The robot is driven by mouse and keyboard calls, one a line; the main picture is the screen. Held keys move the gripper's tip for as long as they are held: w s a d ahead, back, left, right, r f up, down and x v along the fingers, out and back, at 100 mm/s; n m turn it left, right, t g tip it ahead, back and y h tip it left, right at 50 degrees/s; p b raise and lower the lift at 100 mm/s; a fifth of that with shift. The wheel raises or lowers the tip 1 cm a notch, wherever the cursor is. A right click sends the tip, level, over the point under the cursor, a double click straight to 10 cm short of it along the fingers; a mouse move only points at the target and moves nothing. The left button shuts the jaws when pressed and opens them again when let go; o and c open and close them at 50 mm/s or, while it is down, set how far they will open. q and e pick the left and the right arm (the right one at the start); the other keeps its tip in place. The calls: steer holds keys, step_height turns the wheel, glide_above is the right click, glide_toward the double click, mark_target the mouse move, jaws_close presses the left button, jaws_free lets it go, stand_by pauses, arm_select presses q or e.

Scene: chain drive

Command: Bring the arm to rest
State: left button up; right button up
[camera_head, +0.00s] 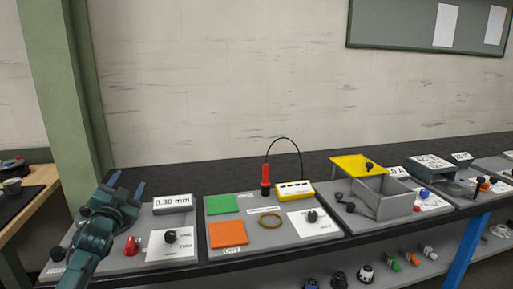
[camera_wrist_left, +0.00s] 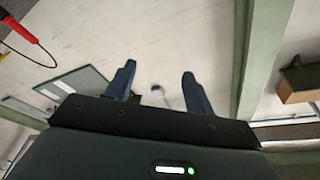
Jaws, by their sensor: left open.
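My left gripper (camera_head: 126,184) is raised at the left end of the bench, over the grey board with the "0.30 mm" block (camera_head: 172,203). Its two fingers stand apart with nothing between them. The left wrist view shows the same open fingers (camera_wrist_left: 160,85), with wall and distant fittings behind them. My right gripper is not in either view.
Below and beside my left arm are a red part (camera_head: 131,246) and a black knob (camera_head: 170,237). To the right are a green pad (camera_head: 222,204), an orange pad (camera_head: 229,234), a red probe (camera_head: 265,180) with a looping cable, a yellow meter (camera_head: 295,190) and a grey box (camera_head: 383,197).

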arm_select(q)
steer(key=s+d+f+n+g+h, duration=0.1)
steer(key=s+d+f+g, duration=0.2)
steer(key=f, duration=0.4)
steer(key=s+d+f+n+g, duration=0.1)
steer(key=s+d+f, duration=0.1)
steer(key=s+f, duration=0.4)
steer(key=s+d+f+n+g+h, duration=0.1)
steer(key=s+d+f+g, duration=0.15)
steer(key=f, duration=0.55)
steer(key=s+d+f+g, duration=0.1)
steer(key=s+d+f, duration=0.2)
steer(key=s, duration=0.6)
steer(key=s+d+f+g+h, duration=0.1)
steer(key=s+d+f, duration=0.2)
steer(key=s, duration=0.6)
steer(key=s+d+f+n+g+h, duration=0.1)
steer(key=s+d+f, duration=0.3)
steer(key=s, duration=0.6)
steer(key=d, duration=0.2)
steer(key=shift+d, duration=0.3)
steer(key=shift+f, duration=0.1)
